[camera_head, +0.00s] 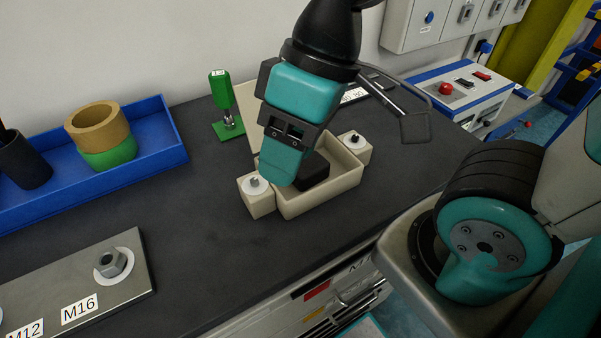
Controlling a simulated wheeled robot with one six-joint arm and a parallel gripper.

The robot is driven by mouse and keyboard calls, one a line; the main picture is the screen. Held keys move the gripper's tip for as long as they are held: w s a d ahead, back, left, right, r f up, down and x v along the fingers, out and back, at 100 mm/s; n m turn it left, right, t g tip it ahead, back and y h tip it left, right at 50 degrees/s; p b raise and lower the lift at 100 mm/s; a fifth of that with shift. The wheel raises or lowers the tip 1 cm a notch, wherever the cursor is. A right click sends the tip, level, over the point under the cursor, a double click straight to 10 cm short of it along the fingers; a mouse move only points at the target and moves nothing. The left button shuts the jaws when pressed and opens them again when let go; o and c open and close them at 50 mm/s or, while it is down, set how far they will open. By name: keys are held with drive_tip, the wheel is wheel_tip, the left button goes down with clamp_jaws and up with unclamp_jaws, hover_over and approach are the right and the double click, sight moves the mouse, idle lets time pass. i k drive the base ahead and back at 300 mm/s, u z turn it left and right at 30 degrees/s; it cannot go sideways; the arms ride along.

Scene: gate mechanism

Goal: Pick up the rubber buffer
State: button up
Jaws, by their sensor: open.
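A dark block (314,168), which looks like the rubber buffer, sits inside a small beige open box (322,202) on the dark bench. My gripper (289,172) points down over the left part of this box, just left of the block. It covers part of the block and of the box's back wall. My gripper is open. Its fingertips are low and partly hidden, and I cannot tell whether they touch the block.
Beige blocks with white discs (255,187) flank the box. A green-handled clamp (223,95) stands behind it. A blue tray (165,135) holds a tan and green ring stack (98,128) and a black cylinder (24,163). A metal plate (75,288) with a nut lies front left. The bench between is clear.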

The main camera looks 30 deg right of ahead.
sight(314, 169)
drive_tip(key=k, duration=0.5)
drive_tip(key=z, duration=2.35)
drive_tip(key=k, duration=0.6)
drive_tip(key=u, duration=2.2)
drive_tip(key=i, duration=0.5)
